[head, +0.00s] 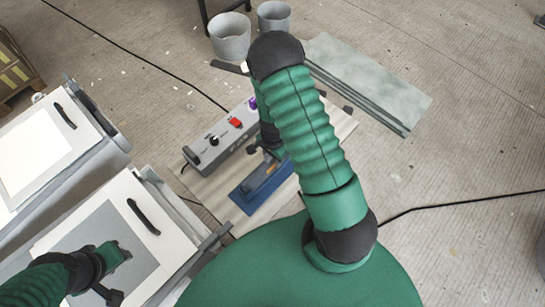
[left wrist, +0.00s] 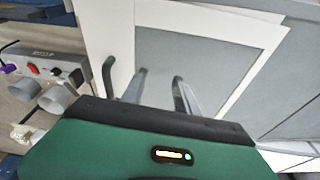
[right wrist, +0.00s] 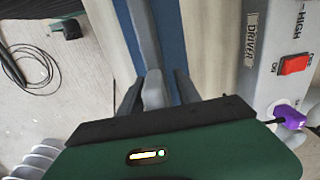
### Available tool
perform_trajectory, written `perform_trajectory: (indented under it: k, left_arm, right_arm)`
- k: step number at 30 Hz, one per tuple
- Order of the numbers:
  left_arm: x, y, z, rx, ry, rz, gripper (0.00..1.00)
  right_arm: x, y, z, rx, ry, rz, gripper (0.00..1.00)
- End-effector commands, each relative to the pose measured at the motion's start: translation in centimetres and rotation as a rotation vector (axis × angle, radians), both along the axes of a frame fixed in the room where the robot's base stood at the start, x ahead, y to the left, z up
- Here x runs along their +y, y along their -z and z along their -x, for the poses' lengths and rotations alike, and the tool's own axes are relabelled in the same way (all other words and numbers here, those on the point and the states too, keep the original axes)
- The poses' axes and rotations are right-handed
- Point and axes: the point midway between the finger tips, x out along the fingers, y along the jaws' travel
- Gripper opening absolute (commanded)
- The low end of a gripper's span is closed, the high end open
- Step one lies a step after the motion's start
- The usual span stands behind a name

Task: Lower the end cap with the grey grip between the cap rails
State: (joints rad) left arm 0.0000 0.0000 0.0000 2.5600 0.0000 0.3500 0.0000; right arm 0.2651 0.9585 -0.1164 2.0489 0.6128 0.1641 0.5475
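A blue end cap (head: 262,187) lies on a pale board right of the moulds, partly hidden by my right arm. In the right wrist view its blue body (right wrist: 185,30) carries a long grey grip (right wrist: 152,90). My right gripper (right wrist: 158,80) is open, with one finger on each side of the grip; I cannot tell whether they touch it. In the head view this gripper (head: 275,150) is mostly behind my arm. My left gripper (head: 122,250), also in the left wrist view (left wrist: 160,76), is open and empty above a framed grey panel (left wrist: 210,55). I cannot pick out the cap rails for certain.
A grey control box (head: 222,138) with a red switch stands beside the cap. White panels with black handles (head: 143,216) lie on the moulds at left. Two grey buckets (head: 230,38) and flat sheets (head: 370,80) are beyond my right arm. Black cables cross the floor.

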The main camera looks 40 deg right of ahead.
Motion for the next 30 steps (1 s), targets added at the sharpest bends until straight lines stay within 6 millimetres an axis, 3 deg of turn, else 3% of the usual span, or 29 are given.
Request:
perform_trajectory:
  k: [5,19,24,30]
  left_arm:
    - [0.0,-0.1,0.0,0.0,0.0,0.0,0.36]
    - [0.0,-1.1,0.0,0.0,0.0,0.0,0.36]
    - [0.0,-1.3,0.0,0.0,0.0,0.0,0.36]
    - [0.0,-1.3,0.0,0.0,0.0,0.0,0.36]
  right_arm:
    - [0.0,-1.7,-0.1,-0.003,-0.003,0.002,0.4]
    - [0.0,-14.5,-0.2,-0.004,-0.002,0.001,0.4]
    - [0.0,-16.5,-0.1,-0.001,0.0,0.0,0.4]
    - [0.0,-16.8,-0.1,0.001,0.0,0.0,0.4]
